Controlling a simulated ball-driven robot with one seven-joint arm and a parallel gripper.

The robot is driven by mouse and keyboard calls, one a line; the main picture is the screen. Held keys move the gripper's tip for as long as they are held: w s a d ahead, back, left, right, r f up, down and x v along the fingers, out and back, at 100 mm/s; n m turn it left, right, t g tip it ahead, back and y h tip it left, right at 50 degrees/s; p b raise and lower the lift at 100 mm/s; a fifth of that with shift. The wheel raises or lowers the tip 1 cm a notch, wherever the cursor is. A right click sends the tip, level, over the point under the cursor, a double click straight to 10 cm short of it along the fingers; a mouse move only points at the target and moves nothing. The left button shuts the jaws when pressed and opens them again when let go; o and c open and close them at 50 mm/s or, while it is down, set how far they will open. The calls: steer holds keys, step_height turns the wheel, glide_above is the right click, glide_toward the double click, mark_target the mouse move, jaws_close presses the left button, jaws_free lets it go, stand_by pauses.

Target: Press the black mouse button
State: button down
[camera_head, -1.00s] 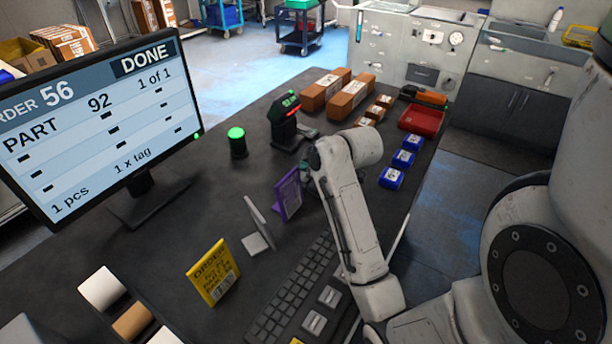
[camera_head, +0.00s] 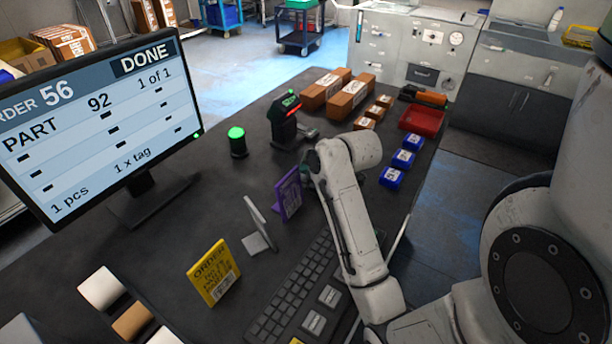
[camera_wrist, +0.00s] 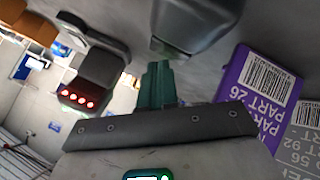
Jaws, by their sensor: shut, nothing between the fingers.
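I cannot clearly make out the black mouse in the head view; my arm covers part of the table beyond the keyboard (camera_head: 290,290). In the wrist view, my gripper's teal fingers (camera_wrist: 158,78) are together with nothing between them. A dark grey rounded shape (camera_wrist: 195,22) is just above the fingers in the picture; I cannot tell whether it is the mouse, or whether the fingers touch it. In the head view my fingers are mostly hidden behind my arm, near the purple sign.
The purple sign (camera_head: 289,194) stands left of my arm and also shows in the wrist view (camera_wrist: 250,90). A scanner (camera_head: 286,122) and a green-topped button (camera_head: 237,142) stand farther back. Blue bins (camera_head: 402,158) are to the right. The monitor (camera_head: 100,120) reads DONE.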

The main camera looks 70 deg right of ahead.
steer(key=shift+f, duration=0.45)
stand_by(0.6)
steer(key=shift+r, duration=0.1)
steer(key=shift+r+p, duration=0.8)
step_height(320, 180, up, 5)
steer(key=p, duration=0.5)
stand_by(1.1)
